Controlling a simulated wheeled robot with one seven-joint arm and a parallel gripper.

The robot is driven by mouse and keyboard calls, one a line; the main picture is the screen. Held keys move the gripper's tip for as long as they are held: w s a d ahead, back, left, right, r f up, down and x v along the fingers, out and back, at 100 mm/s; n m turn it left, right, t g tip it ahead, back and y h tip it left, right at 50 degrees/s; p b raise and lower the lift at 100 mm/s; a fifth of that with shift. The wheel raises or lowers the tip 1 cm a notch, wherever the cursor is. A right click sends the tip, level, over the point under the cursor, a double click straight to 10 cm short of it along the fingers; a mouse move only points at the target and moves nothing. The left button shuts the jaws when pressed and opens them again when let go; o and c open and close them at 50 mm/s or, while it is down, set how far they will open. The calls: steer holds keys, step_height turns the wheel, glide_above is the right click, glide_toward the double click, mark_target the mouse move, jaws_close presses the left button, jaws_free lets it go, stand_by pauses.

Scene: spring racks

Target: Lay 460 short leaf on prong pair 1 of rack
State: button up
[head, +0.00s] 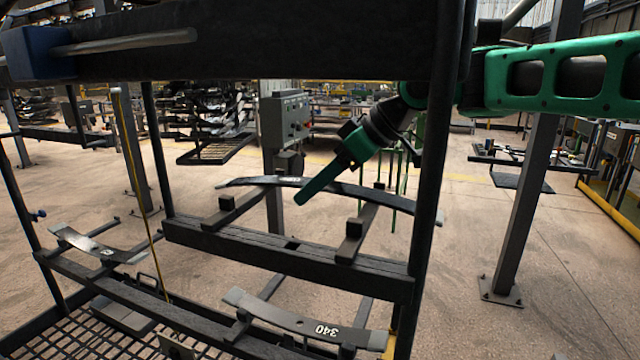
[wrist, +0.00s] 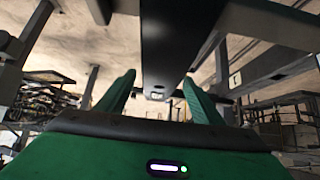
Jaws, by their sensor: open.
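A dark, gently arched leaf (head: 375,193) lies across two prongs, the left prong (head: 230,211) and the right prong (head: 361,232), of the rack (head: 285,249).
A leaf marked 340 (head: 315,327) lies on a lower level in front, and another leaf (head: 95,247) lies at the lower left. Rack posts (head: 430,170) and a thick upper beam (head: 240,50) stand close to my arm. A grey control box (head: 286,118) stands behind.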

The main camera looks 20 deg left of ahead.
steer(key=v, duration=1)
steer(key=shift+d+r, duration=0.2)
steer(key=shift+r, duration=0.15)
